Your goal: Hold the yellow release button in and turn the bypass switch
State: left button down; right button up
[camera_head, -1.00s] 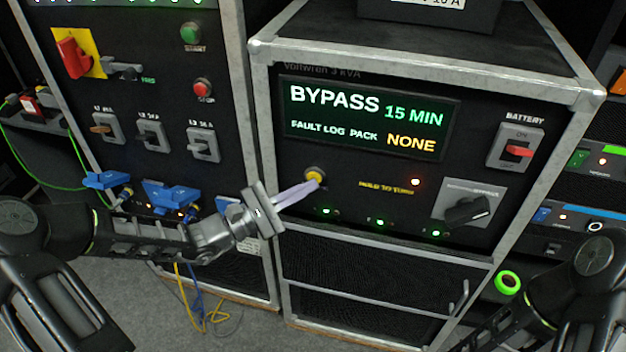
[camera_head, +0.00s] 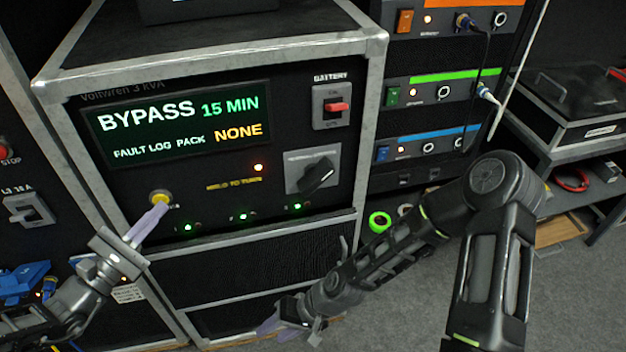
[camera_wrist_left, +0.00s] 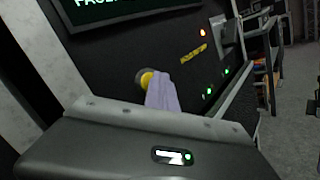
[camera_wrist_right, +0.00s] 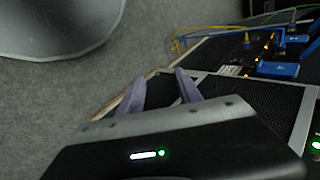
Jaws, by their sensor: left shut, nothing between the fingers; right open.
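The yellow release button (camera_head: 160,198) sits on the front panel of the black UPS unit, low on the left. My left gripper (camera_head: 150,222) is shut, with its fingertips at the button; it also shows in the left wrist view (camera_wrist_left: 160,92), where the fingers partly cover the yellow button (camera_wrist_left: 147,79). I cannot tell how far the button is pressed. The bypass switch (camera_head: 317,177) is a black rotary knob on a grey plate to the right, its handle slanting up to the right. My right gripper (camera_head: 275,328) is low in front of the lower cabinet, open and empty, well below the switch.
The display (camera_head: 180,125) reads BYPASS 15 MIN, FAULT LOG PACK NONE. A red battery switch (camera_head: 337,107) sits above the bypass switch. A green tape roll (camera_head: 380,222) lies to the right of the cabinet. Blue connectors (camera_head: 25,281) are at lower left.

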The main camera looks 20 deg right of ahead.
jog(key=w+d+r+t+y, duration=0.1)
jog(key=w+d+r, duration=0.3)
jog(key=w+r, duration=0.4)
jog(key=w+d+r+t+y, duration=0.1)
jog(key=w+d+r, duration=0.3)
jog(key=r, duration=0.5)
jog(key=w+d+r+t, duration=0.1)
jog(key=d+r, duration=0.6)
jog(key=r, duration=0.2)
jog(key=w+d+r+t+h, duration=0.1)
jog(key=d+r, duration=0.6)
jog(key=r, duration=0.2)
jog(key=shift+d+r+n, duration=0.15)
jog(key=shift+r+n, duration=0.15)
jog(key=shift+n, duration=0.1)
